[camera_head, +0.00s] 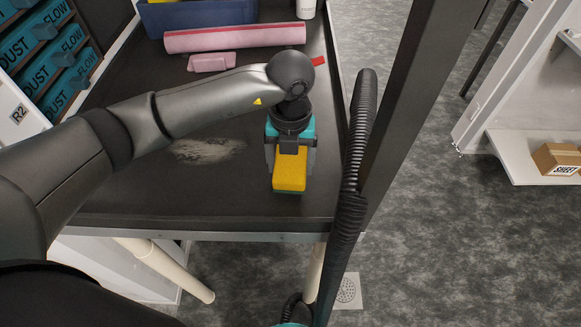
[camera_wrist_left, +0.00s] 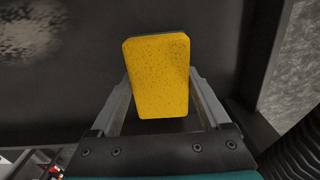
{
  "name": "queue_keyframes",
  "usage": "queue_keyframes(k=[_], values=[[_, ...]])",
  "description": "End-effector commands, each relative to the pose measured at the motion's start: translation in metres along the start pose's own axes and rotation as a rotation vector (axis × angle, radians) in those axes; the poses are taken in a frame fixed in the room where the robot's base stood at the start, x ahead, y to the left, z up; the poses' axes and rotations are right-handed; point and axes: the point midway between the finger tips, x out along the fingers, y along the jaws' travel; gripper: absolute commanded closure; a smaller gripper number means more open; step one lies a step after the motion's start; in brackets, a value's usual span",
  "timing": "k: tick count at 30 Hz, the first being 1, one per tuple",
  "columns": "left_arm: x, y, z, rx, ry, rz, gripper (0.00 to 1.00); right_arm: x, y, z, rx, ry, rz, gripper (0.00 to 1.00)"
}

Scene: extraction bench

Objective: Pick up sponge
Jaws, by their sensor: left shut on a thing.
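The yellow sponge (camera_head: 290,168) is over the dark bench top, near its front right corner. My left gripper (camera_head: 290,160) is shut on it, with one finger on either side. In the left wrist view the sponge (camera_wrist_left: 158,78) sits upright between the two fingers (camera_wrist_left: 160,100), its broad yellow face towards the camera and a thin darker layer along its top edge. I cannot tell whether the sponge touches the bench. My right gripper is not in view.
A black ribbed hose (camera_head: 352,170) and a dark post (camera_head: 408,90) stand just right of the gripper. A pale dusty patch (camera_head: 208,150) lies left of it on the bench. A pink roll (camera_head: 235,37), a pink block (camera_head: 211,62) and a blue bin (camera_head: 195,15) are at the back.

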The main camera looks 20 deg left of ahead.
Motion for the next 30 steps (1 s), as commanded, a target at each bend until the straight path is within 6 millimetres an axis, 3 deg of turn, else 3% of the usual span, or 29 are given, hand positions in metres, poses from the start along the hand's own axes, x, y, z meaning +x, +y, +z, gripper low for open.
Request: queue_keyframes(k=[12, 16, 21, 30], values=[[-0.119, -0.001, 0.002, 0.002, -0.009, -0.003, 0.73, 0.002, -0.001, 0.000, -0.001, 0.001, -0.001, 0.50], [-0.150, -0.001, 0.001, 0.002, -0.007, -0.002, 0.73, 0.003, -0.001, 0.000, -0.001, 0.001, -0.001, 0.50], [-0.168, 0.000, 0.001, 0.000, -0.004, 0.000, 0.73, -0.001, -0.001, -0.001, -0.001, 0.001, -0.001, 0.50], [-0.176, 0.000, 0.000, -0.001, -0.001, 0.001, 0.73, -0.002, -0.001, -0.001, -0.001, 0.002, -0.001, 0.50]])
